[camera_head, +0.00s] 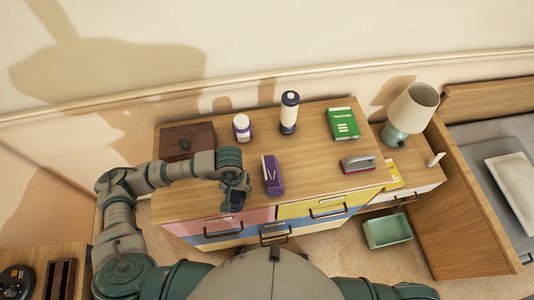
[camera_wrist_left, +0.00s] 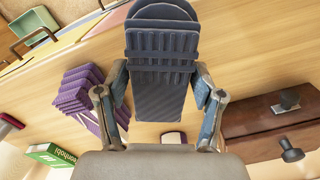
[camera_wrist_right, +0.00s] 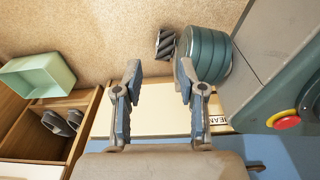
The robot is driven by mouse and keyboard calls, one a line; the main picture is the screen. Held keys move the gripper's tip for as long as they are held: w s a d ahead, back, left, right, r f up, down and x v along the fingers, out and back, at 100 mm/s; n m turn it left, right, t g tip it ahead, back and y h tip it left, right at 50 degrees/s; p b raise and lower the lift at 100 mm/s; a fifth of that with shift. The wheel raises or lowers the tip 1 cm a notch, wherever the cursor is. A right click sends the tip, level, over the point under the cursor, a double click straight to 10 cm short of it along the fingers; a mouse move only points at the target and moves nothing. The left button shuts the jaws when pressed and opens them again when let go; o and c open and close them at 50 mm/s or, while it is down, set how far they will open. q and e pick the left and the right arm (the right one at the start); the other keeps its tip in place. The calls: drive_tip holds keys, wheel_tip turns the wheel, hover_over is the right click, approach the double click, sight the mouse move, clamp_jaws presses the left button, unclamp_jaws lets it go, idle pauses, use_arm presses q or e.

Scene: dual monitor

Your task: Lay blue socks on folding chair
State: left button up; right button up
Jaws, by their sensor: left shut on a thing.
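The blue socks (camera_wrist_left: 160,95) are a folded dark navy ribbed bundle. They are held between the two fingers of my left gripper (camera_head: 234,190), which is shut on them. In the head view the socks (camera_head: 232,202) are small and partly hidden by the gripper, near the dresser's front edge. My right gripper (camera_wrist_right: 158,68) shows in the right wrist view with its fingers apart and nothing between them. It is not visible in the head view. I see no folding chair in any view.
A lamp (camera_head: 408,110) and bed frame (camera_head: 468,200) stand right. A green bin (camera_head: 388,231) is below.

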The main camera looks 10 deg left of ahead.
use_arm(q)
drive_tip(key=shift+s+d+f, duration=0.1)
drive_tip(key=shift+s+d, duration=0.1)
drive_tip(key=shift+s, duration=0.4)
drive_tip(key=shift+s+d+f, duration=0.1)
drive_tip(key=shift+s+d, duration=0.05)
drive_tip(key=shift+s, duration=0.4)
drive_tip(key=w, duration=0.3)
drive_tip(key=w+a+p, duration=0.1)
drive_tip(key=w, duration=0.2)
drive_tip(key=w+a+f, duration=0.1)
drive_tip(key=w, duration=0.3)
drive_tip(key=shift+p, duration=0.35)
drive_tip(key=w, duration=0.3)
drive_tip(key=w+a, duration=0.1)
drive_tip(key=w, duration=0.1)
drive_tip(key=shift+w+f, duration=0.15)
drive_tip(key=shift+f, duration=0.15)
wheel_tip(320, 180, down, 3)
drive_tip(key=shift+r+p, duration=0.1)
drive_tip(key=shift+p, duration=0.45)
drive_tip(key=shift+f, duration=0.35)
use_arm(e)
drive_tip(key=s, duration=0.2)
drive_tip(key=s+r, duration=0.1)
drive_tip(key=s, duration=0.1)
drive_tip(key=shift+d, duration=0.4)
use_arm(q)
drive_tip(key=shift+f, duration=0.1)
drive_tip(key=o, duration=1.1)
